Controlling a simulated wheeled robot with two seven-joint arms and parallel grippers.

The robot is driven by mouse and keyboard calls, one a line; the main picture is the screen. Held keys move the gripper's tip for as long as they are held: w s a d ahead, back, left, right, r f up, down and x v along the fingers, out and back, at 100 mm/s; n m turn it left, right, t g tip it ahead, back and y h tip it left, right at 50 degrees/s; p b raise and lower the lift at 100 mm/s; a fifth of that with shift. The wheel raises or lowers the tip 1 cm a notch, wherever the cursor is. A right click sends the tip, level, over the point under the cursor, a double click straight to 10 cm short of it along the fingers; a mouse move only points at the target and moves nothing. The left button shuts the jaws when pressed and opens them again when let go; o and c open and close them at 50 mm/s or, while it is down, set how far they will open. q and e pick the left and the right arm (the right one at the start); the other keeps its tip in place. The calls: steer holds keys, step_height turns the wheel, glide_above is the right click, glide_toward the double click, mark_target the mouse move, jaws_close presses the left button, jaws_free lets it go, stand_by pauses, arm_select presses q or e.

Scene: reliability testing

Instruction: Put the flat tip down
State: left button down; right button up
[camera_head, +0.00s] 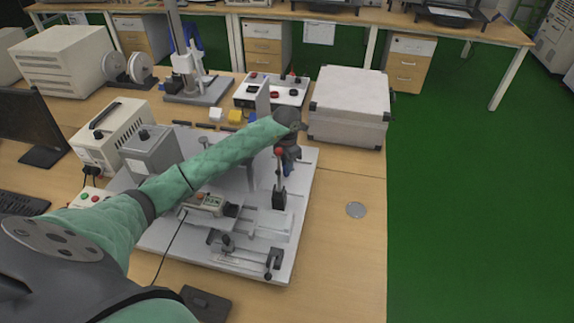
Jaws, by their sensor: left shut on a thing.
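My left arm in its green sleeve reaches across from the left. My left gripper (289,160) points down over the right side of the white test plate (303,178), right behind a lever with a red knob (280,152). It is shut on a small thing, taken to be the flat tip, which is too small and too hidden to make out. I cannot tell whether the gripper touches the lever. My right gripper is not in view.
A digital gauge (208,204) and a clamp rail (245,258) are on the plate. A grey case (349,108) stands behind to the right. A tray with red parts (290,89) and a test stand (190,75) stand farther back. The table's right front is mostly clear.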

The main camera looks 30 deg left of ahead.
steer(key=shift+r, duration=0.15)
arm_select(q)
steer(key=c, duration=1.3)
jaws_free()
steer(key=shift+c, duration=0.2)
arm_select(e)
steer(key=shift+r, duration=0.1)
arm_select(q)
steer(key=shift+r, duration=0.35)
step_height(320, 180, up, 11)
steer(key=p, duration=0.3)
steer(key=shift+r, duration=0.2)
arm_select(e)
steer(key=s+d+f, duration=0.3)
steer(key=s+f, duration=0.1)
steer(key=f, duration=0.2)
arm_select(q)
steer(key=shift+d, duration=0.15)
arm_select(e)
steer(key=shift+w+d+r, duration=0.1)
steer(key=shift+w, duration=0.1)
